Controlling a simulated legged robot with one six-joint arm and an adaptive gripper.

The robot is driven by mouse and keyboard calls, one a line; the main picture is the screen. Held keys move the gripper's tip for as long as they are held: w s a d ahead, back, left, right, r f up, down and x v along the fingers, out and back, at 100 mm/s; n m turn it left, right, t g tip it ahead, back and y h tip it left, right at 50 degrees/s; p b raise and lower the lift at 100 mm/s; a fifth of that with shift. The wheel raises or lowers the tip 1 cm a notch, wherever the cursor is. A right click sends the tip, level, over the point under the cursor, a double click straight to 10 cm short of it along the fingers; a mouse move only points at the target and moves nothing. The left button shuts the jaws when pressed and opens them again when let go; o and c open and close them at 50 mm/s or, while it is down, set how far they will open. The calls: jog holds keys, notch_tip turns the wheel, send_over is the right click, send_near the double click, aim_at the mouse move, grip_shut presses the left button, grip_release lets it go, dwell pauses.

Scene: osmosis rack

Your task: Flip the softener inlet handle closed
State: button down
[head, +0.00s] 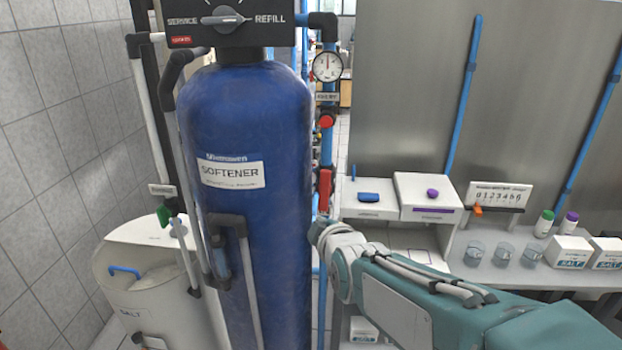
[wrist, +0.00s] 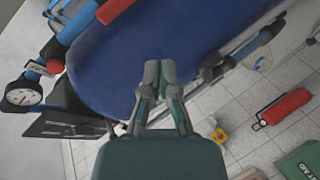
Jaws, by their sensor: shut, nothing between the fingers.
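A long red lever handle (head: 324,190) stands upright along the blue pipe at the right side of the blue softener tank (head: 245,130). A red handle also shows at the top edge of the wrist view (wrist: 113,10), partly cut off. The label above it in the head view is too small to read, so I cannot confirm it is the inlet handle. My gripper (wrist: 160,68) is shut and empty, its fingertips together in front of the tank. It is apart from the red handle. In the head view my gripper is low beside the pipe, partly hidden by my wrist.
A round red part (head: 327,121) and a pressure gauge (head: 327,66) sit higher on the pipe. A green handle (head: 163,215) is left of the tank. A bench with boxes (head: 430,197) stands right. A fire extinguisher (wrist: 283,107) stands on the tiled floor.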

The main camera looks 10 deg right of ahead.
aim_at(294, 171)
jog(key=w+a+r+n+t, duration=0.1)
jog(key=w+a+n+t, duration=0.1)
jog(key=w+n+t, duration=0.2)
jog(key=shift+w+r+n, duration=0.25)
jog(key=shift+w+n, duration=0.55)
jog(key=shift+w, duration=0.25)
jog(key=shift+d, duration=0.15)
jog(key=w, duration=0.9)
jog(key=shift+w+a, duration=0.2)
jog(key=shift+w, duration=0.2)
jog(key=d, duration=0.2)
jog(key=s+d, duration=0.1)
jog(key=d, duration=0.1)
